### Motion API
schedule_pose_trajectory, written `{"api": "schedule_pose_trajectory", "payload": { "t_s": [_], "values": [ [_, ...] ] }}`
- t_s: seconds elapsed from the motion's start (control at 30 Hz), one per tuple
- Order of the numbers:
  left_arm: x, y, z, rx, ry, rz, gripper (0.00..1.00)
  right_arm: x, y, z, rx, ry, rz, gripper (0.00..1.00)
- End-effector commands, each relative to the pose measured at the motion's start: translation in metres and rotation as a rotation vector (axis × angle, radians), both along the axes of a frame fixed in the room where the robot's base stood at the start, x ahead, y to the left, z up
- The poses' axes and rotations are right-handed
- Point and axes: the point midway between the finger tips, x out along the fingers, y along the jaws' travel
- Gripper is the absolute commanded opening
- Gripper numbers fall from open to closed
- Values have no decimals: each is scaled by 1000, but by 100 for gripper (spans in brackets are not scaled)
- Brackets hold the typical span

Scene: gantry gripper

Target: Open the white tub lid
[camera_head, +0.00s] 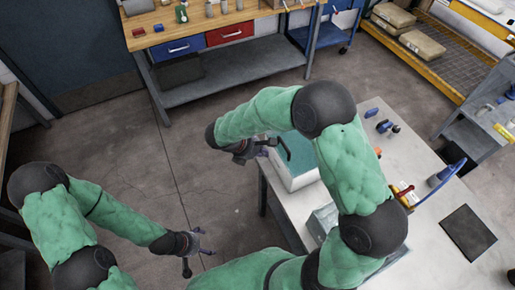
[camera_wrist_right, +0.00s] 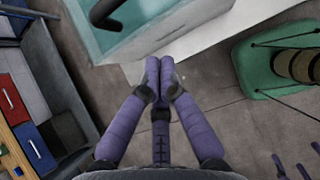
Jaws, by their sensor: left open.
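The white tub (camera_head: 291,181) stands on the left end of the light table, with a teal top (camera_head: 298,160). A dark bar-like handle (camera_head: 284,147) shows over the top; it also appears in the right wrist view (camera_wrist_right: 104,12) at the upper left. My right gripper (camera_head: 264,147) is beside the tub's left side. In the right wrist view its purple fingers (camera_wrist_right: 160,66) meet at the tips, with nothing visible between them, near the tub's white wall (camera_wrist_right: 165,30). My left gripper (camera_head: 203,242) is open and empty over the floor, away from the table.
The light table (camera_head: 352,140) carries blue and red-handled tools and a dark mat (camera_head: 467,233). A grey box (camera_head: 322,222) is partly hidden by my right arm. A workbench with blue and red drawers (camera_head: 229,34) stands at the back. The floor between is clear.

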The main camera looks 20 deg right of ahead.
Motion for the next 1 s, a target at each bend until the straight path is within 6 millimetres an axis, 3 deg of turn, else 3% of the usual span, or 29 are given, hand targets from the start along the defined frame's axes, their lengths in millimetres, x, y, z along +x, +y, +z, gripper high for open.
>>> {"api": "schedule_pose_trajectory", "payload": {
  "t_s": [0.23, 0.3, 0.5, 1.0],
  "values": [
    [0, 0, -2, 0, 0, 0, 85, 2, -28, -37, 1, 3, -3, 0],
    [0, 0, 2, 0, 0, 0, 85, 3, -33, -20, 2, -3, -3, 0],
    [0, 0, 6, 0, 0, 0, 85, 4, -46, -3, -2, -4, -3, 0],
    [0, 0, 7, 0, 0, 0, 85, 5, -51, 2, -5, -4, -5, 0]
  ]
}}
